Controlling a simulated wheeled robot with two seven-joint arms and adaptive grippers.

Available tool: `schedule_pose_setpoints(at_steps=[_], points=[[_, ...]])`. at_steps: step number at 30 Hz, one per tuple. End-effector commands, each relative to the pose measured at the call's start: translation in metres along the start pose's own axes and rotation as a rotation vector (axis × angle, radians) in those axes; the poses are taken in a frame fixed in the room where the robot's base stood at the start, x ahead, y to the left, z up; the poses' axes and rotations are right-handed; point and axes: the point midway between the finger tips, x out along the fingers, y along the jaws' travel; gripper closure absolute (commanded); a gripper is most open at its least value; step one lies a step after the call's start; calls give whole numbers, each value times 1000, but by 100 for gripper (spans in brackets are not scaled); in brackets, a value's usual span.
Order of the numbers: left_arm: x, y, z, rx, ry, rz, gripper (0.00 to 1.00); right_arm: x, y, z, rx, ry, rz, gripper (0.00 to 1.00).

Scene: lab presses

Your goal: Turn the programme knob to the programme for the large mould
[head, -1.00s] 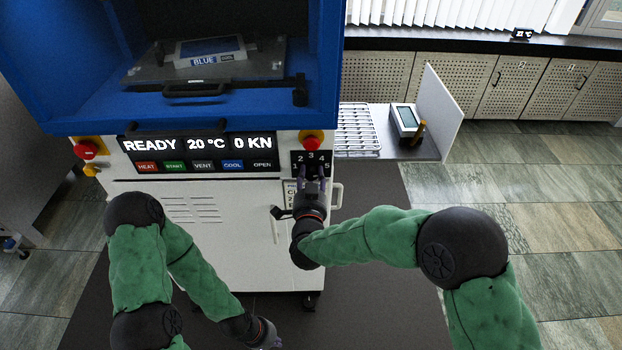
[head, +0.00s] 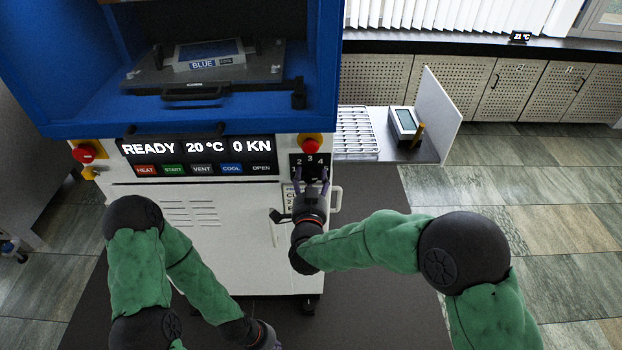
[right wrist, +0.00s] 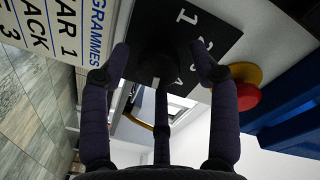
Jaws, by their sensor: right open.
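The programme knob (right wrist: 157,66) is a dark round knob on a black plate (right wrist: 163,22) with white numbers around it. In the head view the number plate (head: 310,159) is on the press front, below the right red button. My right gripper (right wrist: 160,62) is open, its fingers on either side of the knob with gaps visible; I cannot tell whether any finger touches it. In the head view my right gripper (head: 311,180) hides the knob. The knob's pointed setting is not clear. My left gripper (head: 268,338) is low at the bottom edge, partly cut off.
A programme card (right wrist: 50,45) is beside the number plate. A red button (right wrist: 247,95) on a yellow base is close to my right fingers. The press display (head: 198,148) reads READY, 20 °C, 0 KN. A box labelled BLUE (head: 209,55) lies inside the press.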

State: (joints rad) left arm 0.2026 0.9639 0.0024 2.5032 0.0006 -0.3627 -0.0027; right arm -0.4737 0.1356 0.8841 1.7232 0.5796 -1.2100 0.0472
Motion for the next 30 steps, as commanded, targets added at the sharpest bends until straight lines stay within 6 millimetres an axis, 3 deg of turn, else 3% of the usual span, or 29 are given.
schedule_pose_setpoints(at_steps=[12,18,30], points=[[0,0,0,0,0,0,100,-75,-1,0,1,0,-4,39],[0,0,0,0,0,0,100,-103,-1,0,1,1,-2,39],[0,0,0,0,0,0,100,-114,0,-1,1,3,0,39]])
